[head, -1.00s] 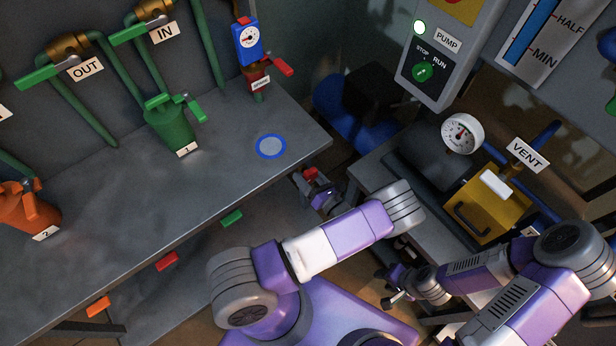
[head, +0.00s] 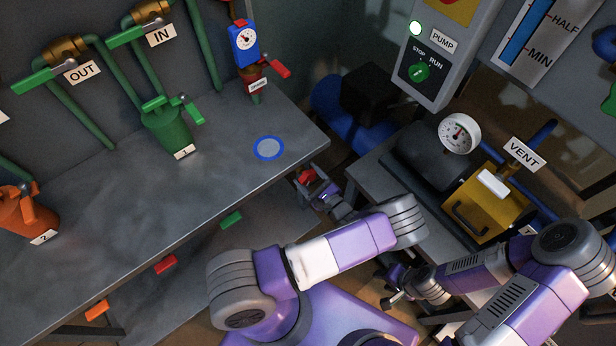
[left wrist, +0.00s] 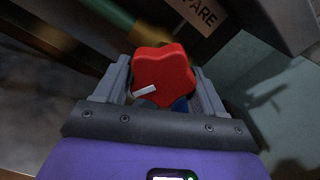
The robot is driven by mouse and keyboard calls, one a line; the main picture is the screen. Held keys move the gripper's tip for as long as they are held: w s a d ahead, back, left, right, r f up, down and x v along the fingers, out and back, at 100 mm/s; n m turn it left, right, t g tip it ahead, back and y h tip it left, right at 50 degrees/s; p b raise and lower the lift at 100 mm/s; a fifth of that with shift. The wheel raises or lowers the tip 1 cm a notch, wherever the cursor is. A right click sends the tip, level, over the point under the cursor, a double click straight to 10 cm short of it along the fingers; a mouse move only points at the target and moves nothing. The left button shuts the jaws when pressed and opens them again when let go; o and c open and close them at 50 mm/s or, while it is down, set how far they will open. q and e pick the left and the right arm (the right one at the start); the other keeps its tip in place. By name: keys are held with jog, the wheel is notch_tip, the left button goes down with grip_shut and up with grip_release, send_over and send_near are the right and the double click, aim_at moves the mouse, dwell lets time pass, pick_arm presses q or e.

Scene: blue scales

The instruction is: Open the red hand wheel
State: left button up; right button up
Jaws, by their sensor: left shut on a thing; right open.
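The red hand wheel (left wrist: 163,77) is a lobed red knob with a white mark, low beside the bench end. In the left wrist view it sits between the two fingers of my left gripper (left wrist: 165,90), which is shut on it. In the head view only a bit of the red wheel (head: 306,176) shows past my left gripper (head: 315,186), just below the bench's right edge. What the wheel is mounted on is mostly hidden; a blue part shows beneath it. My right gripper (head: 392,298) is open and empty, low at the side table.
The grey bench (head: 215,180) holds green canister 1 (head: 168,130), orange canister 2 (head: 22,215) and a blue gauge unit (head: 244,42). At the right are the pump box (head: 440,60), a round gauge (head: 459,133) and the yellow vent unit (head: 488,205). A SPARE label (left wrist: 200,14) is near the wheel.

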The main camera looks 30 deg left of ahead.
pick_arm(q)
jog(key=n, duration=0.5)
jog(key=shift+w+r, duration=0.15)
jog(key=shift+d+n, duration=0.1)
jog(key=shift+n, duration=0.3)
jog(key=o, duration=1)
jog(key=shift+c, duration=0.2)
jog(key=shift+d, duration=0.1)
jog(key=p+v, duration=0.1)
jog(key=v, duration=0.6)
jog(key=shift+d, duration=0.2)
jog(key=shift+a, duration=0.1)
